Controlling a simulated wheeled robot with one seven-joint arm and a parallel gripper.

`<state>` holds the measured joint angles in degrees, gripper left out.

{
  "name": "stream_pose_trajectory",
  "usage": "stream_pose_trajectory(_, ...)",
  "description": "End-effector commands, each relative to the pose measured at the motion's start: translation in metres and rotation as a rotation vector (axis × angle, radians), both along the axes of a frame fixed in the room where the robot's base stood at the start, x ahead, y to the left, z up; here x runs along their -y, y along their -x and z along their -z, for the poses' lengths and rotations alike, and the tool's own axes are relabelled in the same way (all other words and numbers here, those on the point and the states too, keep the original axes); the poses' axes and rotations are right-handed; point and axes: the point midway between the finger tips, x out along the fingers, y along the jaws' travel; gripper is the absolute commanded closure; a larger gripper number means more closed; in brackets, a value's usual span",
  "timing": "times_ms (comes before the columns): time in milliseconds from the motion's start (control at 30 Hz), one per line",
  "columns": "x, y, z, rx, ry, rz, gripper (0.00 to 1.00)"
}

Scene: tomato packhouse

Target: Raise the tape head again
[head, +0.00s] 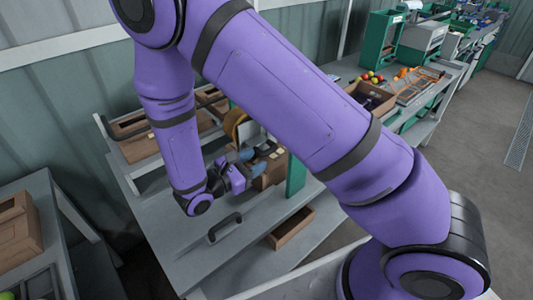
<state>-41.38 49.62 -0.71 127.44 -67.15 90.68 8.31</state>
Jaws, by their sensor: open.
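The tape head is partly hidden behind my purple arm. A tan tape roll (235,123) with a dark rim and a pale plate beside it shows just left of my upper arm. A green post (296,176) stands to the right of it. My gripper (257,161) is open, with blue-grey fingertips, just below the roll and left of the post. A brown carton (271,176) shows partly behind the fingers. I cannot tell whether the fingers touch the tape head or the carton, nor how high the head sits.
A black handle (225,228) rises from the grey bench (180,245). Cartons stand on a shelf (20,228) at the left. Another bench with a box (371,97) and tomatoes (371,77) is at the back right. Floor is clear at the right.

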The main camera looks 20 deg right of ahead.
Motion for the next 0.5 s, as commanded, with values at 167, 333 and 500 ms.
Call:
stream_pose_trajectory(167,0.027,-0.008,0.000,0.001,-0.001,0.003,0.56)
stream_pose_trajectory(333,0.041,-0.013,0.000,0.001,0.000,0.001,0.56)
stream_pose_trajectory(500,0.045,-0.014,0.000,0.001,-0.001,0.001,0.56)
